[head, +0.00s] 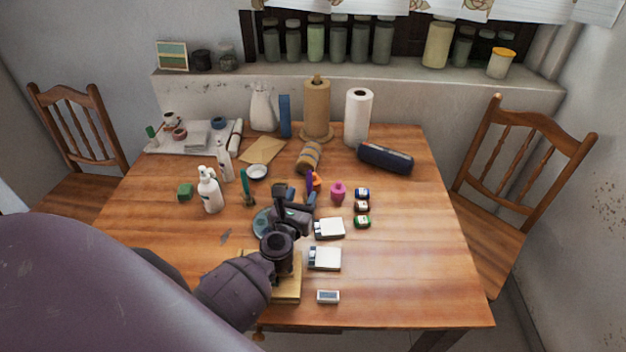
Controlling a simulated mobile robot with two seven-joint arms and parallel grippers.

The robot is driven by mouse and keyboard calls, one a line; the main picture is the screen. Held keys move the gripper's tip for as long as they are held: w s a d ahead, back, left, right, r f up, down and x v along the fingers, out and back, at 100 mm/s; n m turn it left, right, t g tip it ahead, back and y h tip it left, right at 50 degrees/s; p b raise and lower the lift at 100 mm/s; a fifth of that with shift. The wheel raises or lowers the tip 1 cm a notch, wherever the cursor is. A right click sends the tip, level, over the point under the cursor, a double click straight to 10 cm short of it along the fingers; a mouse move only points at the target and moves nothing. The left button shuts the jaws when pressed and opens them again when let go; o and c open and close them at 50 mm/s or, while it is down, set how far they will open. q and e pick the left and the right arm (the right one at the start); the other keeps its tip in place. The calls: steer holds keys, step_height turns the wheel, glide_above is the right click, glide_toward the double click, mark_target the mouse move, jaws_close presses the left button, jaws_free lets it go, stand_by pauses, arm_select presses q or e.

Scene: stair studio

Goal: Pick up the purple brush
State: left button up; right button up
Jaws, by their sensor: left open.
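A small upright purple thing, which looks like the purple brush (309,181), shows just beyond my left gripper near the middle of the wooden table. Its lower part is hidden behind the gripper. My left gripper (297,196) is open and reaches over the table from the lower left, its fingers pointing away toward the brush. I cannot tell whether a finger touches the brush. My right gripper does not show.
An orange item (317,183) and a pink bottle (338,191) stand close to the brush. White boxes (329,228), small jars (362,207) and a green brush (245,186) are around the gripper. A white pump bottle (210,193) stands left. The table's right front is clear.

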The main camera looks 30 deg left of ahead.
mark_target(308, 176)
arm_select(q)
steer(key=x, duration=0.5)
steer(key=shift+a+r+x, duration=0.1)
steer(key=shift+a+x, duration=0.05)
steer(key=shift+x, duration=1.2)
steer(key=shift+a+r+x, duration=0.1)
steer(key=shift+a+x, duration=0.05)
steer(key=shift+x, duration=1.2)
steer(key=shift+s, duration=0.1)
jaws_close()
